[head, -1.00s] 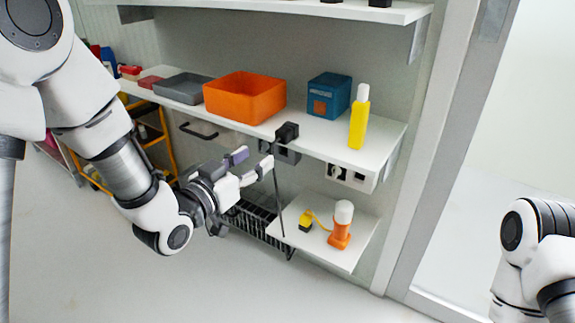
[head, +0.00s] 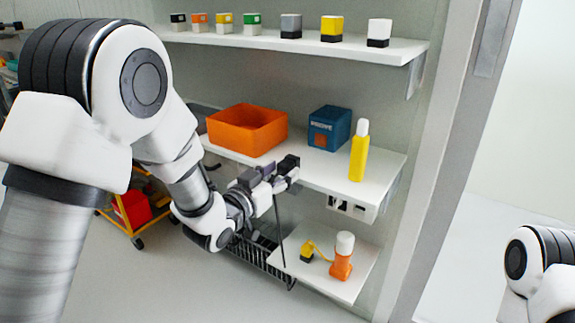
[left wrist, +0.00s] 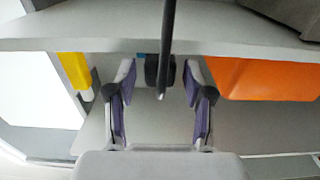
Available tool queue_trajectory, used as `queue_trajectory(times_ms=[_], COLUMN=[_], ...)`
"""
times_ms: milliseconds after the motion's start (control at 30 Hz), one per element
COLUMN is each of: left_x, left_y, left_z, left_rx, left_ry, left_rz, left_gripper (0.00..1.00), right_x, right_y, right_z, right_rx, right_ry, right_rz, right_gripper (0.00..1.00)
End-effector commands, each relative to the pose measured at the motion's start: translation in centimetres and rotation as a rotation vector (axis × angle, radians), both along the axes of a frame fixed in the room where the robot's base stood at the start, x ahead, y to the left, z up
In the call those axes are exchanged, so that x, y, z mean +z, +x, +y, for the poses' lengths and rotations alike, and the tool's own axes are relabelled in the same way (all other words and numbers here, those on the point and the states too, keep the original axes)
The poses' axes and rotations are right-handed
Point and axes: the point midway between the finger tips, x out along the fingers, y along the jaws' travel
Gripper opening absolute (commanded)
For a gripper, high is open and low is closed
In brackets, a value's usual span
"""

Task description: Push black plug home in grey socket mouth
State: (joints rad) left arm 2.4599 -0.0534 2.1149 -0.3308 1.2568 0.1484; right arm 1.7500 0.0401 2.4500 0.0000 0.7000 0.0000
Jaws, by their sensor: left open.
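The black plug (head: 289,161) is at the front edge of the middle shelf, its black cable (head: 280,225) hanging down. In the left wrist view the plug (left wrist: 159,72) lies between my left gripper's purple-padded fingertips, with a gap visible at each side. My left gripper (head: 279,176) is open around the plug, not clamped on it. The grey socket mouth is hidden behind the gripper and plug, so I cannot tell how deep the plug sits. My right arm shows at the right edge; its gripper is out of view.
An orange bin (head: 243,133), a blue box (head: 329,128) and a yellow bottle (head: 359,154) stand on the middle shelf. A white socket panel (head: 351,208) is to the right below it. The lower shelf (head: 345,287) holds an orange white-capped bottle (head: 342,262).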

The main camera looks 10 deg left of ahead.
Motion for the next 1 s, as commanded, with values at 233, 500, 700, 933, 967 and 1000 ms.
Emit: queue_trajectory(times_ms=[233,500,700,933,967,1000], left_x=[0.0,0.0,0.0,0.0,0.0,0.0], left_y=[0.0,-0.6,-1.5,-2.5,-2.7,-2.8], left_z=[0.0,0.2,0.6,0.9,1.0,1.1], left_rx=[0.0,0.0,0.0,0.0,0.0,0.0], left_ry=[0.0,-0.001,-0.001,-0.001,-0.001,-0.001], left_rz=[0.0,0.0,0.001,-0.001,-0.001,0.0], left_gripper=[0.0,0.0,0.0,0.0,0.0,0.0], right_x=[0.0,-0.1,-0.2,-0.2,-0.3,-0.3], right_y=[0.0,0.0,0.0,0.0,0.0,0.0], right_z=[0.0,0.0,0.0,0.0,0.0,0.0], right_rx=[0.0,0.0,0.0,0.0,0.0,0.0], right_ry=[0.0,0.0,0.0,0.0,0.0,0.0], right_rz=[0.0,0.0,0.0,0.0,0.0,0.0], right_gripper=[0.4,0.4,0.4,0.4,0.4,0.4])
